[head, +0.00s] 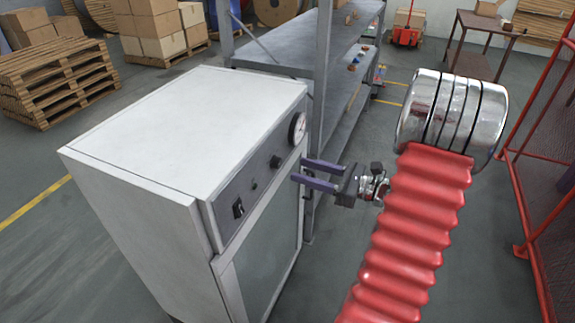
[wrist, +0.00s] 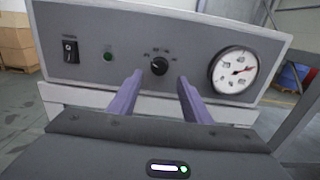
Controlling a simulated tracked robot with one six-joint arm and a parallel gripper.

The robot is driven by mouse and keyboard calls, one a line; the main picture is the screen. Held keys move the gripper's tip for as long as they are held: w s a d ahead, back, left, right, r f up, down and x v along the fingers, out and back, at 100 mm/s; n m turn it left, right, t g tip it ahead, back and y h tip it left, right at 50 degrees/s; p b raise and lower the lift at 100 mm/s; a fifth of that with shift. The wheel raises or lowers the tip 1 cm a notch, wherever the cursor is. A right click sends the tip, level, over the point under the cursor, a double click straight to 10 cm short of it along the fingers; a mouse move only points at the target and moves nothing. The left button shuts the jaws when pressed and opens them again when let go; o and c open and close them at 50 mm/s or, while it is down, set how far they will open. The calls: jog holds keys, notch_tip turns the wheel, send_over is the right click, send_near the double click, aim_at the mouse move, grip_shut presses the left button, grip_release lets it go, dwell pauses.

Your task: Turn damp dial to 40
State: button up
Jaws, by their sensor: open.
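The dial is a small black knob (wrist: 159,66) on the grey control panel (wrist: 215,42) of a white cabinet (head: 190,125). In the wrist view small marks lie in an arc above the knob, too small to read. The knob also shows in the head view (head: 276,162). My gripper (wrist: 158,80) has two purple fingers, open and empty. In the wrist view its fingertips lie just below the knob, one to each side, apart from it. In the head view my gripper (head: 299,170) is just right of the panel.
A round white gauge (wrist: 234,70) with a red needle is right of the knob. A green button (wrist: 108,56) and a black rocker switch (wrist: 70,50) are left of it. A grey shelf bench (head: 300,52) stands behind the cabinet. A red mesh guard (head: 545,190) stands at right.

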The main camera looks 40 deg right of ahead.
aim_at(281, 164)
jog(key=shift+x, duration=3.15)
jog(key=shift+c, duration=0.6)
jog(key=shift+d, duration=0.1)
jog(key=c, duration=0.9)
